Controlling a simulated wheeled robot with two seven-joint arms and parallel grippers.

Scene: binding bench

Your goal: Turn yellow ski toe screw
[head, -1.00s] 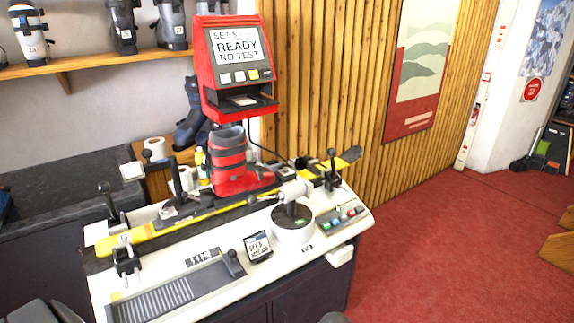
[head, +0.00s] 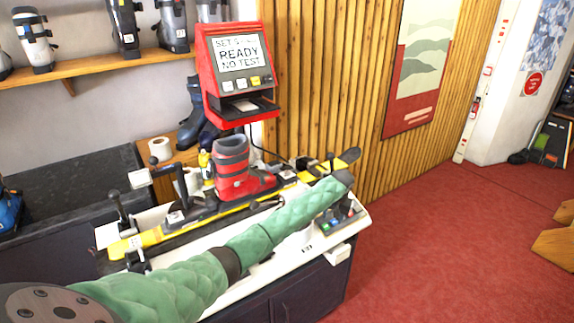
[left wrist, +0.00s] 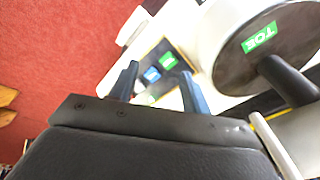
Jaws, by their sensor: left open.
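The yellow ski (head: 152,238) lies along the white bench, with a red and grey boot (head: 232,165) upright in its binding. I cannot make out the toe screw. My left arm reaches across the bench in the head view, hiding much of its front. My left gripper (left wrist: 160,70) is open and empty in the left wrist view. Its fingers are above a dark button panel (left wrist: 166,60) with green and blue buttons. Beside it, at right, is a white drum with a dark top (left wrist: 245,65), a green TOE label and a dark upright. My right gripper is out of view.
A red tester (head: 237,65) with a screen reading READY NO TEST stands behind the boot. A white paper roll (head: 160,149) and dark clamps are at the bench's back left.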

